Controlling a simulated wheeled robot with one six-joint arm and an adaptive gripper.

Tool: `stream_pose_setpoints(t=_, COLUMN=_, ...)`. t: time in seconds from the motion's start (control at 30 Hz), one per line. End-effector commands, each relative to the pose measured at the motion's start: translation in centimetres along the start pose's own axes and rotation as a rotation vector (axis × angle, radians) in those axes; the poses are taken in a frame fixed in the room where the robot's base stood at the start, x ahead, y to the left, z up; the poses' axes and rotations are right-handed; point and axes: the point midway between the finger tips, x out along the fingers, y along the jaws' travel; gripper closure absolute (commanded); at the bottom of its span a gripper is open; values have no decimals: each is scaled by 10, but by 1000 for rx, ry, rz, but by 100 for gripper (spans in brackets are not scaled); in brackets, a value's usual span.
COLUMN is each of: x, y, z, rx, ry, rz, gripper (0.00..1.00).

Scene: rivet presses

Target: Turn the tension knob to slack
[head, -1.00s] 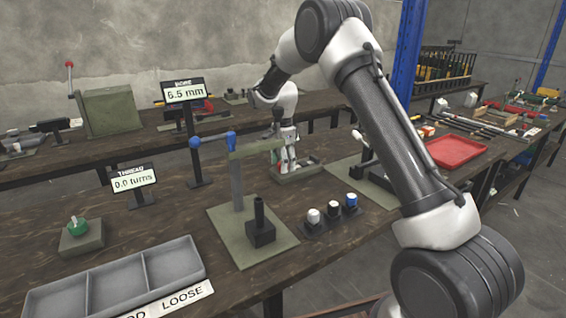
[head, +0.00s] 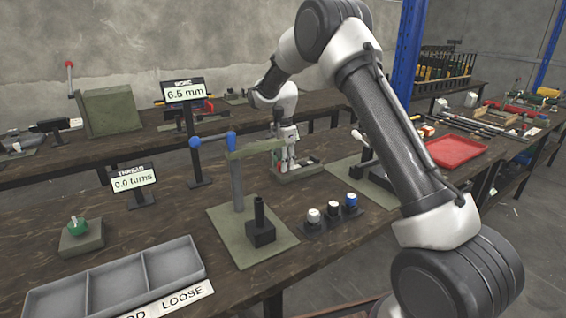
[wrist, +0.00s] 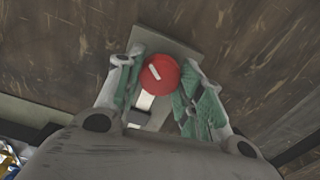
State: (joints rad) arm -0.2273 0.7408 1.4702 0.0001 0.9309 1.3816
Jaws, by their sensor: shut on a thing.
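The tension knob (wrist: 160,75) is a round red cap with a short white pointer mark, seen from above in the wrist view. The mark slants slightly toward the upper left. My gripper (wrist: 161,80) has its green-padded fingers on either side of the knob and is shut on it. A grey-green base plate (wrist: 165,45) lies under the knob, with a white strip beside it, partly hidden by my gripper. In the head view my gripper (head: 288,160) points down at the small base (head: 297,172) on the bench, and the knob is mostly hidden there.
A press post on a green plate (head: 225,225) stands left of my gripper. A holder with several capped pieces (head: 331,216) is in front.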

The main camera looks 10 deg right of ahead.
Motion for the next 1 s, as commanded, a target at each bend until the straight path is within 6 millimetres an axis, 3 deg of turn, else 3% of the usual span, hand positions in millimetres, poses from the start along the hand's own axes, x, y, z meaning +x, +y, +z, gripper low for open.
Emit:
stream_pose_setpoints(t=0.6, x=-1, y=0, z=0, rx=-519, ry=1, rz=-1, gripper=87)
stream_pose_setpoints(t=1.0, x=-1, y=0, z=0, rx=-680, ry=1, rz=-1, gripper=87)
